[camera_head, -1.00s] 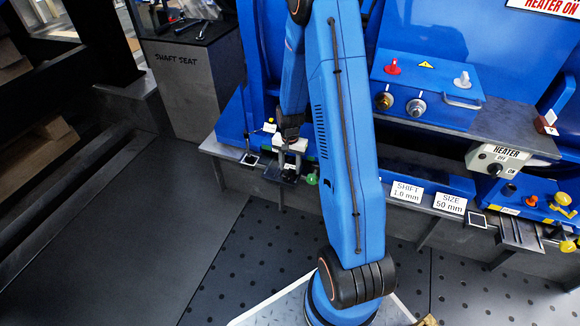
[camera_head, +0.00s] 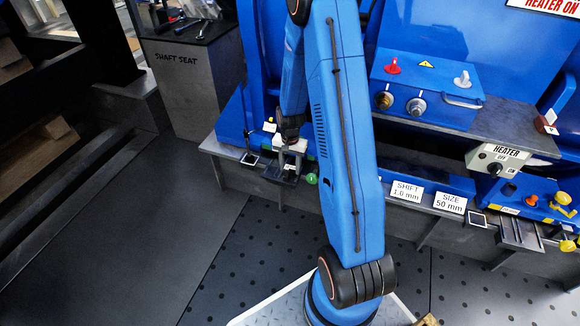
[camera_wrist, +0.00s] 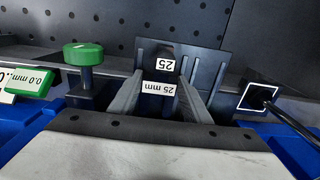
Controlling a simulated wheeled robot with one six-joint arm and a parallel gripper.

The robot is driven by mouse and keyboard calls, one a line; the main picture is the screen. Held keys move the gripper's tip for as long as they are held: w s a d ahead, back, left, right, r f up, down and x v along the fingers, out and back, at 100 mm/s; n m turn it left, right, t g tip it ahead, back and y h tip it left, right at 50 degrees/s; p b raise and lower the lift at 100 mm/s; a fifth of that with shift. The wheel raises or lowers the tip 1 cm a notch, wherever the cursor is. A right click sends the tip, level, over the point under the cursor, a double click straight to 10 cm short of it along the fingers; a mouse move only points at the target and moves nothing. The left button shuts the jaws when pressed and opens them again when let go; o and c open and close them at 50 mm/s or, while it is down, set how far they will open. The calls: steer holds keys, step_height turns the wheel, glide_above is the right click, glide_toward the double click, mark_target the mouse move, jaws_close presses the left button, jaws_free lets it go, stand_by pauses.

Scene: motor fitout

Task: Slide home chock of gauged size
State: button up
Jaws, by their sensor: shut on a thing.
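My gripper (camera_wrist: 160,100) has its two grey fingers closed on a dark chock (camera_wrist: 164,52) marked "25". In the head view my gripper (camera_head: 289,160) is low at the blue machine's front ledge, left of my arm.
A green knob (camera_wrist: 83,54) and a green "0.0 mm" tag (camera_wrist: 29,81) stand close to my gripper. A framed black square (camera_wrist: 258,97) with a dark rod is on the other side. "SHIFT 1.0 mm" (camera_head: 407,192) and "SIZE 50 mm" (camera_head: 449,203) signs sit along the ledge.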

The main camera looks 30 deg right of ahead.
steer(key=o, duration=1.6)
steer(key=shift+r, duration=0.1)
step_height(320, 180, up, 17)
steer(key=shift+r, duration=0.15)
